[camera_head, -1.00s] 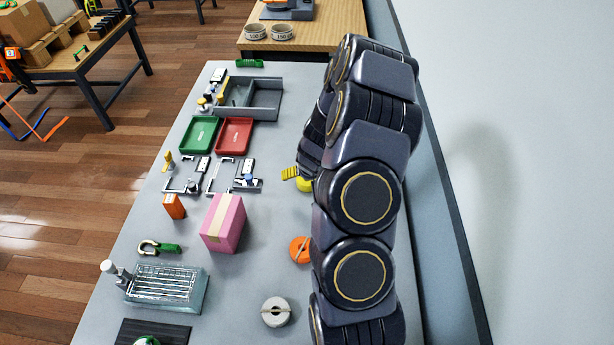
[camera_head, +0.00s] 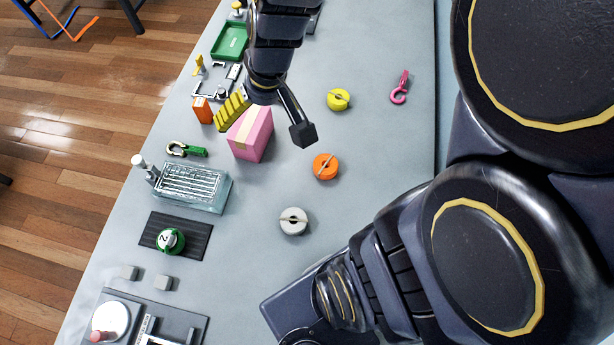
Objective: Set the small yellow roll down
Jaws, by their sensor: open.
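The small yellow roll (camera_head: 339,99) lies on the grey table, right of the pink box and above the orange roll. Nothing touches it. My gripper (camera_head: 268,122) is open and empty, with its two fingers spread above the pink box (camera_head: 250,139). One finger has a yellow ribbed pad and the other a dark block tip. The gripper is to the left of the yellow roll and apart from it.
An orange roll (camera_head: 326,167) and a grey roll (camera_head: 293,221) lie below the yellow one. A pink hook (camera_head: 400,88) lies to the right. A small orange box (camera_head: 202,110), a green-gated carabiner (camera_head: 187,150) and a glass-like tray (camera_head: 191,186) stand left. The table between the rolls is clear.

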